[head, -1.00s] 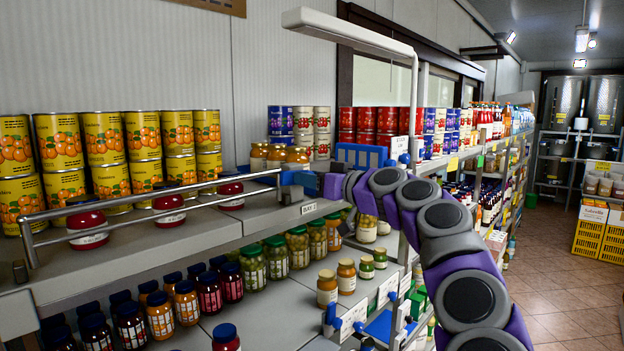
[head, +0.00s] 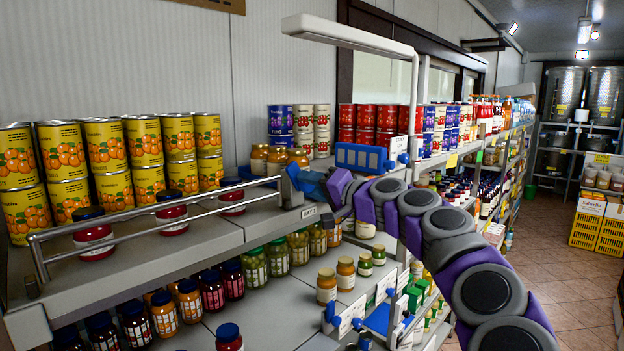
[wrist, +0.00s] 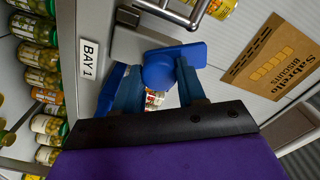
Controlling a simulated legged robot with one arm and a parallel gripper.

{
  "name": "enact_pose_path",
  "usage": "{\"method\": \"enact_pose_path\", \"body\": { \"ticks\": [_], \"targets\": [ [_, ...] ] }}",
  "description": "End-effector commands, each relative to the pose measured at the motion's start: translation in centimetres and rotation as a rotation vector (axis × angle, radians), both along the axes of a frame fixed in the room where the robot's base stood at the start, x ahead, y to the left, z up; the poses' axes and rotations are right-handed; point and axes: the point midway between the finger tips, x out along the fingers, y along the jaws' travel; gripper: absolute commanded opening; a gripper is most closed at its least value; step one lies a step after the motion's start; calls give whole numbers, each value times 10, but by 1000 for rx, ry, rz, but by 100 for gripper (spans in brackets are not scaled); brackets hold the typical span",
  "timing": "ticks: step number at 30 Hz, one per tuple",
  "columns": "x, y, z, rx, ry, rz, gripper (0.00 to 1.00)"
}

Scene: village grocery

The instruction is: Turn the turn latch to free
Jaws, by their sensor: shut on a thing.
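The turn latch (wrist: 160,72) shows in the wrist view as a blue rounded knob with a flat blue plate, mounted on a grey bracket beside the BAY 1 label. My gripper (wrist: 155,88) has its two blue fingers on either side of the knob and is shut on it. In the head view my gripper (head: 312,186) is at the right end of the shelf rail, above the BAY 1 label. The latch is mostly hidden there behind the fingers.
A metal guard rail (head: 160,213) runs along the upper shelf, in front of orange-labelled cans (head: 106,146) and dark-lidded red jars (head: 172,213). More jars (head: 278,258) stand on the shelf below. The aisle floor (head: 545,240) at the right is clear.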

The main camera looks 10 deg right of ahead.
Motion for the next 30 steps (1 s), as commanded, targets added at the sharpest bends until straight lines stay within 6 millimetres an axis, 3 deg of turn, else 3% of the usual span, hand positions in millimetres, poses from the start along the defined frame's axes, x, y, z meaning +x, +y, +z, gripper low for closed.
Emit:
{"method": "enact_pose_path", "body": {
  "ticks": [15, 30],
  "targets": [
    [1, -1, -1, 340, 252, -1, 10],
    [1, -1, -4, 458, 336, -3, 10]
  ]
}}
